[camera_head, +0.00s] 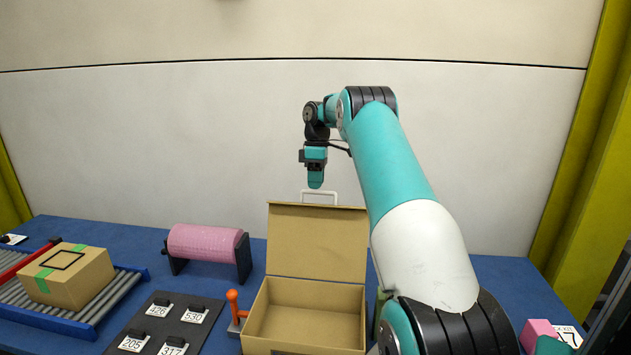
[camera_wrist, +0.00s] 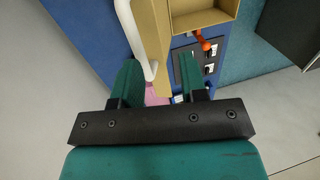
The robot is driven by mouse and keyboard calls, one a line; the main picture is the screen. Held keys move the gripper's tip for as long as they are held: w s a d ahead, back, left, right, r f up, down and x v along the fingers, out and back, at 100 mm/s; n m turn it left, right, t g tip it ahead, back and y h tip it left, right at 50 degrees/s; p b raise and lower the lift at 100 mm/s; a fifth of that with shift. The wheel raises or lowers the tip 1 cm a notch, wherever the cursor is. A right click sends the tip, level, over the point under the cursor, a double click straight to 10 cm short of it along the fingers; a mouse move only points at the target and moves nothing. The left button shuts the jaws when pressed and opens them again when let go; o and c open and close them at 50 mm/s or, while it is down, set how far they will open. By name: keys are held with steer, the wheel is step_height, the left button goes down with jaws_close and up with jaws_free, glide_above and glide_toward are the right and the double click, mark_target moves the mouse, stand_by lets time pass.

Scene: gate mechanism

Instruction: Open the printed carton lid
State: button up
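The cardboard carton (camera_head: 303,312) stands on the blue table with its inside exposed and empty. Its lid (camera_head: 318,243) stands raised at the back, roughly upright, and no print can be made out on it. A white handle (camera_head: 320,193) sits on the lid's top edge. My gripper (camera_head: 315,186) points down just above and beside the handle. In the wrist view my gripper (camera_wrist: 160,85) has its two fingers apart with nothing between them. The handle (camera_wrist: 136,40) and lid edge (camera_wrist: 154,28) pass just beyond the left finger; contact cannot be told.
An orange-knobbed lever (camera_head: 234,306) stands left of the carton. A pink roller (camera_head: 205,243), a dark panel with number tags (camera_head: 166,325) and a taped box (camera_head: 70,275) on a conveyor (camera_head: 95,310) are further left. A pink block (camera_head: 538,333) lies at right.

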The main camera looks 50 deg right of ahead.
steer(key=shift+p+v, duration=1.9)
steer(key=shift+p, duration=0.05)
steer(key=w+a+r+b, duration=0.1)
steer(key=w+a+b, duration=0.15)
steer(key=a, duration=0.55)
steer(key=w+a+b, duration=0.1)
steer(key=a+b, duration=0.2)
steer(key=a, duration=0.5)
steer(key=s+a+t+b, duration=0.1)
steer(key=s+a+b, duration=0.2)
steer(key=a, duration=0.7)
steer(key=s+a+b, duration=0.2)
steer(key=s+a, duration=0.2)
steer(key=a, duration=0.5)
steer(key=s+a+f+b, duration=0.2)
steer(key=s+a, duration=0.3)
steer(key=s, duration=0.3)
steer(key=s+a+f+y+b, duration=0.1)
steer(key=s+a+f+b, duration=0.2)
steer(key=s, duration=0.5)
steer(key=s+a+f+y+b, duration=0.1)
steer(key=s+a+f+b, duration=0.1)
steer(key=s+a+f, duration=0.2)
steer(key=s+a, duration=0.3)
steer(key=s, duration=0.2)
steer(key=shift+a+f+n+b, duration=0.25)
steer(key=shift+f+n+b, duration=0.05)
steer(key=shift+f+n, duration=0.1)
